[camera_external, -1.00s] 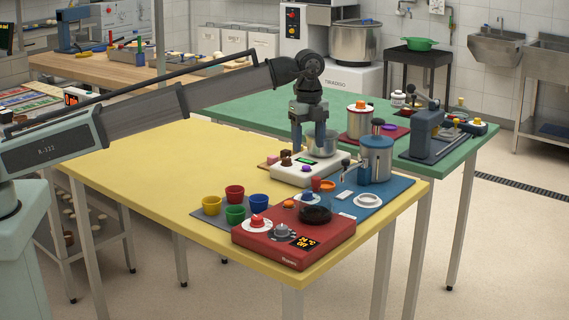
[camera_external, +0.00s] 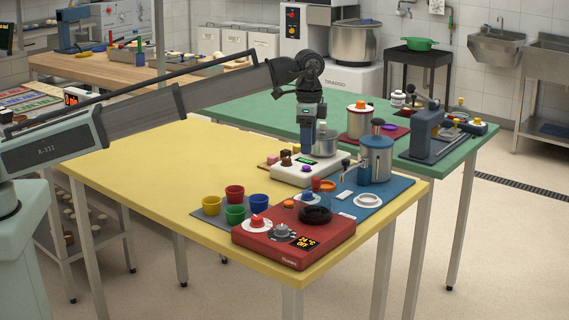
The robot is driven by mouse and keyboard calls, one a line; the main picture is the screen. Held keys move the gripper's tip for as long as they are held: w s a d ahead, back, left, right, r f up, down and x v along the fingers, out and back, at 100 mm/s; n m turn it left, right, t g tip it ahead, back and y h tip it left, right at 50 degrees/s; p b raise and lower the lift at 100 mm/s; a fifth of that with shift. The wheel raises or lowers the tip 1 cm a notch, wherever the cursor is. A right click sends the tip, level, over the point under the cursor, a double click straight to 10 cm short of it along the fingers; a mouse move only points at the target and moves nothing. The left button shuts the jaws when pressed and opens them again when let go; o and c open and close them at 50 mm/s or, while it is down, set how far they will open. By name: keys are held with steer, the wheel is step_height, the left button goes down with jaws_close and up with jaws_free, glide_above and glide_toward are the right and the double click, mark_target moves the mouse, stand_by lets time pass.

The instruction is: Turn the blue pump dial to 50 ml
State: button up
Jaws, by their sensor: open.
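The blue dial (camera_external: 308,197) is a small blue knob on a pale disc, at the left end of the blue mat (camera_external: 398,190), just behind the red box. Its pointer and marks are too small to read. The blue-grey pump canister (camera_external: 376,160) stands on the same mat, with a spout on its left and a dark knob above its lid. My gripper (camera_external: 309,150) points down, open and empty, above and behind the dial, in front of or beside the metal pot in this view. It looks apart from the dial. Its fingers partly overlap in the picture.
The red box (camera_external: 293,245) with knobs and a black ring (camera_external: 316,215) stands in front of the dial. The white scale (camera_external: 290,178) and metal pot (camera_external: 326,145) are behind. Coloured cups (camera_external: 235,193) stand left. The yellow table's (camera_external: 140,165) left side is clear.

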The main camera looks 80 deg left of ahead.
step_height(320, 180, down, 14)
steer(key=shift+r+n, duration=0.1)
steer(key=shift+n, duration=1)
steer(key=c, duration=1)
steer(key=shift+n, duration=0.7)
